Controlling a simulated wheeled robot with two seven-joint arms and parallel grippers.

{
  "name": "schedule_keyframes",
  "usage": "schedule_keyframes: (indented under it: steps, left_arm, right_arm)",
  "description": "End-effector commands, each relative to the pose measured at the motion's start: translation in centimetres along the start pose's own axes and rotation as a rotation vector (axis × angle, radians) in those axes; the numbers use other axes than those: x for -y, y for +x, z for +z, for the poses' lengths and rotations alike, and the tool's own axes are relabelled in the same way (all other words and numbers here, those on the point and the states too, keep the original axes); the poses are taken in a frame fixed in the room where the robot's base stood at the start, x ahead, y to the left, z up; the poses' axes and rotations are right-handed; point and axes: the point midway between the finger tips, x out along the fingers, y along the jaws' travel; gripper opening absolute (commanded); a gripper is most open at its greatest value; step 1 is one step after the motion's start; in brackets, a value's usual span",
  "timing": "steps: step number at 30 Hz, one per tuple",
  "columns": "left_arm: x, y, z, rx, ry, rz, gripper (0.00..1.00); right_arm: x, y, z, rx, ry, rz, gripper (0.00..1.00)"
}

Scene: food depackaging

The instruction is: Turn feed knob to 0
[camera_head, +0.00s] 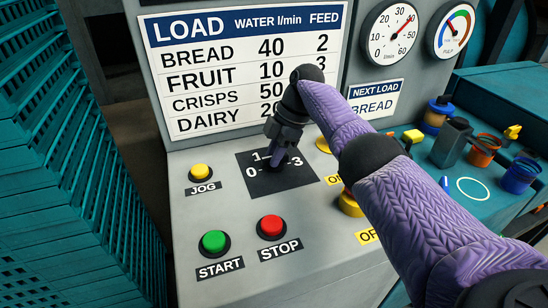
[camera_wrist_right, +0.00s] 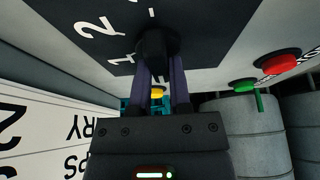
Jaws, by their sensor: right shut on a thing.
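The feed knob is a small dark knob on a black dial plate (camera_head: 262,186) on the sloping grey panel. In the head view my right gripper (camera_head: 279,157) covers most of it, and the digits 0, 1 and 3 show around it. In the right wrist view the knob (camera_wrist_right: 157,43) sits between the two purple fingers of my right gripper (camera_wrist_right: 160,72), which is shut on it. The digits 1 and 2 show beside it there. I cannot tell which number the knob points at. My left gripper is not in view.
A yellow JOG button (camera_head: 201,172), a green START button (camera_head: 214,242) and a red STOP button (camera_head: 271,227) are near the dial. The load chart (camera_head: 190,85) stands behind, with a NEXT LOAD card (camera_head: 375,98) reading BREAD. Yellow knobs are partly behind my right arm.

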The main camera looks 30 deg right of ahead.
Motion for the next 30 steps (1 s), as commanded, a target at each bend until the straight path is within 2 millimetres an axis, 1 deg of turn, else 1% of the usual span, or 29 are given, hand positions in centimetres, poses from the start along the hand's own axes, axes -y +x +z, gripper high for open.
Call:
schedule_keyframes:
  steps: [6, 14, 15, 17, 18, 20, 27, 30]
  left_arm:
    - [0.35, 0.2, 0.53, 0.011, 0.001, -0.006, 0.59]
    - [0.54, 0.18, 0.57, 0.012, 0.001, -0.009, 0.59]
    - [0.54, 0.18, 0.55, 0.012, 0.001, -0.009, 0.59]
    - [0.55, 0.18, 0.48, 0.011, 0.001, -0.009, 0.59]
    - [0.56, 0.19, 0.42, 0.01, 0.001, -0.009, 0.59]
    - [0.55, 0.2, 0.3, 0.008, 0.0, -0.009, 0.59]
    - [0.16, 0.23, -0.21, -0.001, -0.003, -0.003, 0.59]
    - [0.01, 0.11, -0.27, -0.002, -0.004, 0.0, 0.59]
  right_arm:
    - [0.01, 0.02, 0.05, 0.003, -0.014, -0.006, 0.0]
    - [0.01, -0.01, 0.04, 0.003, -0.013, -0.006, 0.0]
    - [0.01, -0.01, 0.04, 0.003, -0.013, -0.006, 0.26]
    - [0.01, -0.01, 0.04, 0.002, -0.013, -0.005, 0.38]
    - [0.01, -0.01, 0.04, 0.002, -0.013, -0.005, 0.47]
    - [0.0, -0.01, 0.03, 0.002, -0.013, -0.005, 0.59]
    - [0.0, -0.02, 0.02, 0.002, -0.012, -0.005, 0.59]
    - [-0.04, -0.65, -0.01, 0.001, -0.012, -0.003, 0.59]
